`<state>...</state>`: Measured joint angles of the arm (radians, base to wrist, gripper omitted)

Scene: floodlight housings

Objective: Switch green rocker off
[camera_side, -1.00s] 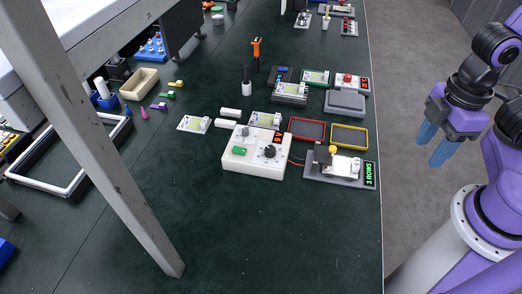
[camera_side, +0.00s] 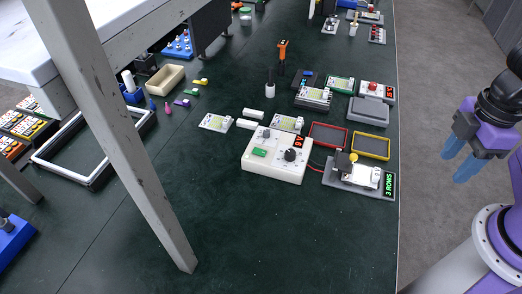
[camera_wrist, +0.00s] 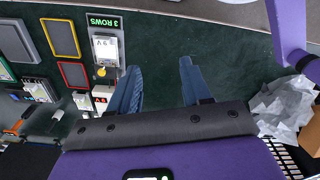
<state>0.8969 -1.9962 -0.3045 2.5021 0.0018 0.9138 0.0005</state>
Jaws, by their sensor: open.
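The green rocker (camera_side: 260,152) sits on the front left of the top of a white control box, beside a black knob (camera_side: 291,155). The white box (camera_side: 272,176) stands on the dark green table and carries a red-lit display. I cannot tell from its tilt whether the rocker is on or off. My gripper (camera_side: 459,162), with blue fingers, is open and empty, to the right of the box and past the table's right edge in the side view. In the wrist view my gripper (camera_wrist: 158,75) shows its two fingers spread apart, with nothing between them; the rocker is not visible there.
A grey fixture marked "3 ROWS" (camera_side: 389,184) stands right of the box, with red (camera_side: 327,136) and yellow (camera_side: 371,146) trays behind it. A slanted grey post (camera_side: 150,170) crosses the left side. The table in front of the box is clear.

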